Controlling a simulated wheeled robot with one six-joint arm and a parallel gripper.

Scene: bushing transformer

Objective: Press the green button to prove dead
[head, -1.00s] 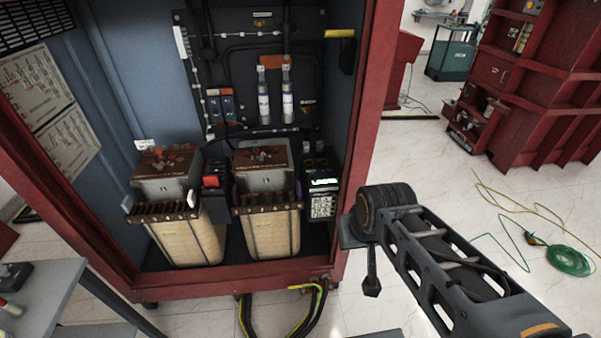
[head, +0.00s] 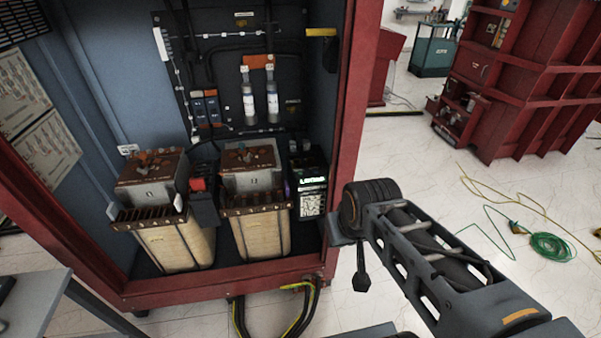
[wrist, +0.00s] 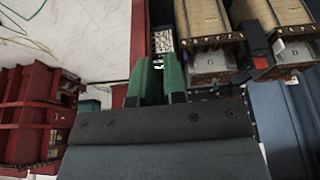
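A small black unit with a lit display and a pale keypad (head: 312,205) stands at the right inside the open red cabinet, beside the right transformer (head: 262,232). It also shows in the wrist view, where its pale keypad (wrist: 162,42) lies just beyond my fingertips. I cannot make out a green button on it; the keys are too small. My gripper (wrist: 159,78) has two green fingers with a narrow gap between them and nothing held. The fingers are apart from the unit. In the head view my arm reaches to the right of the cabinet's front post.
A left transformer (head: 175,245) stands inside. A green cable coil (head: 551,247) lies on the open floor at right.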

